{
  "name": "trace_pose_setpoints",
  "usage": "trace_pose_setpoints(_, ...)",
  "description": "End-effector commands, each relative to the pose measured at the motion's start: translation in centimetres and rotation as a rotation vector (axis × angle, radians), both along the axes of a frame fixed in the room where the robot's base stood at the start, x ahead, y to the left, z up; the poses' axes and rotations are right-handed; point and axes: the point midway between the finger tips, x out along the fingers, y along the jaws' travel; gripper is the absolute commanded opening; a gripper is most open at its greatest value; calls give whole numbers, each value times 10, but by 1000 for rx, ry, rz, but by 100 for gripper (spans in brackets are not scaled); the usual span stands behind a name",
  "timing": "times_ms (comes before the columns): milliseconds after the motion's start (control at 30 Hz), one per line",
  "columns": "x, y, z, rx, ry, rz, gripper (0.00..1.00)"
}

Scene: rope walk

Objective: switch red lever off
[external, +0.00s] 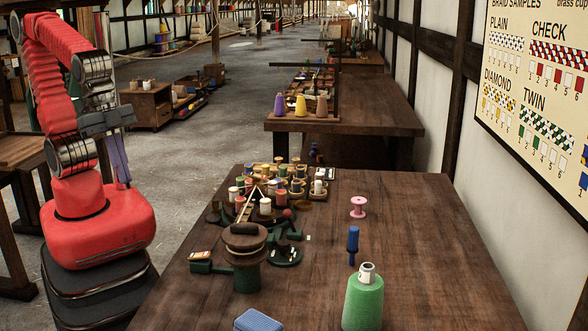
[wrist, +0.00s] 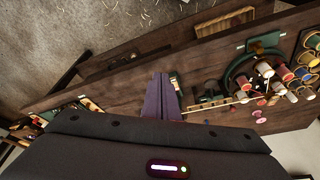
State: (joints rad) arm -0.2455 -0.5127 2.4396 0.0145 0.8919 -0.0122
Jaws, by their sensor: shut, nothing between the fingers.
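My gripper (external: 119,165) hangs pointing down at the left, off the table's left edge and well apart from the things on it. Its purple fingers are closed together with nothing between them, as the wrist view (wrist: 162,92) also shows. A braiding device with dark green parts (external: 246,275) stands on the near table. Small dark red pieces (external: 287,213) show beside it, among green arms. I cannot tell which of these is the red lever, or its position. In the wrist view, small reddish pieces (wrist: 261,102) lie right of the fingers, too small to make out.
Many thread spools (external: 265,206) crowd the table (external: 430,230) behind the device. A green cone (external: 363,303), a blue-handled tool (external: 352,243), a pink spool (external: 358,207) and a blue block (external: 258,321) stand or lie nearby. The table's right part is mostly clear.

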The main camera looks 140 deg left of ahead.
Motion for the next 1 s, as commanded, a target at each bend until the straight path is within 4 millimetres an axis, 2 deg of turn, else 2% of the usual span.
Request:
trace_pose_setpoints(467, 29, 87, -26, -55, 50, 409, 0)
trace_pose_setpoints(1000, 52, 198, -62, -147, -12, 1066, 0)
